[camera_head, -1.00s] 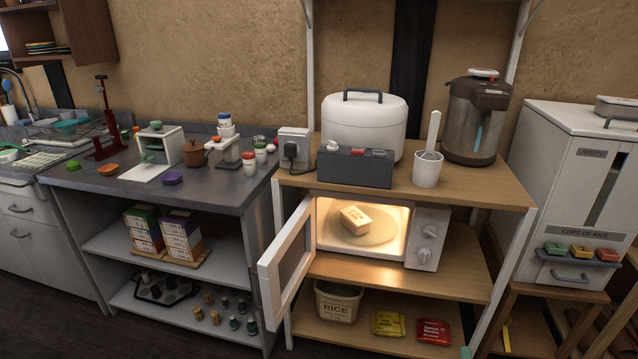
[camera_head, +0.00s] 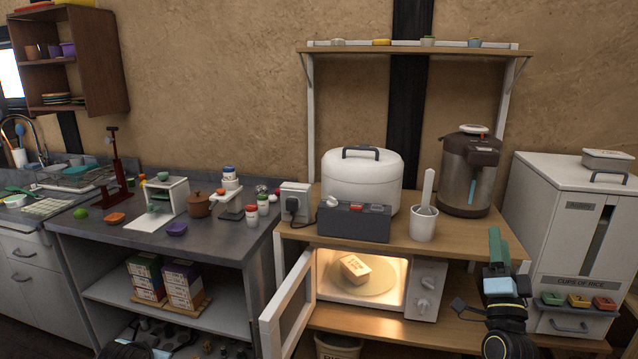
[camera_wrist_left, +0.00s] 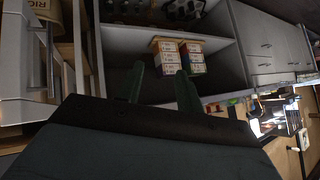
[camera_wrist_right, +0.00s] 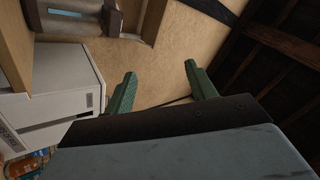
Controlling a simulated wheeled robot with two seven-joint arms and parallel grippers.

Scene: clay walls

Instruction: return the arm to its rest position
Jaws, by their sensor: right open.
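My right gripper (camera_head: 496,245) is raised at the lower right in the head view, in front of the wooden rack, with its green fingers pointing up. The right wrist view shows its fingers (camera_wrist_right: 160,80) spread apart with nothing between them. My left gripper (camera_wrist_left: 161,85) shows in the left wrist view with its two green fingers apart and nothing held. In the head view only a dark part of my left arm shows at the bottom left edge. A pale block (camera_head: 355,268) lies inside the lit microwave (camera_head: 424,291), whose door (camera_head: 288,312) stands open.
The wooden rack (camera_head: 465,250) holds a white cooker (camera_head: 362,180), a brown dispenser (camera_head: 469,175) and a white cup (camera_head: 423,224). A rice dispenser (camera_head: 575,225) stands close right of my right gripper. A cluttered grey counter (camera_head: 215,235) is on the left.

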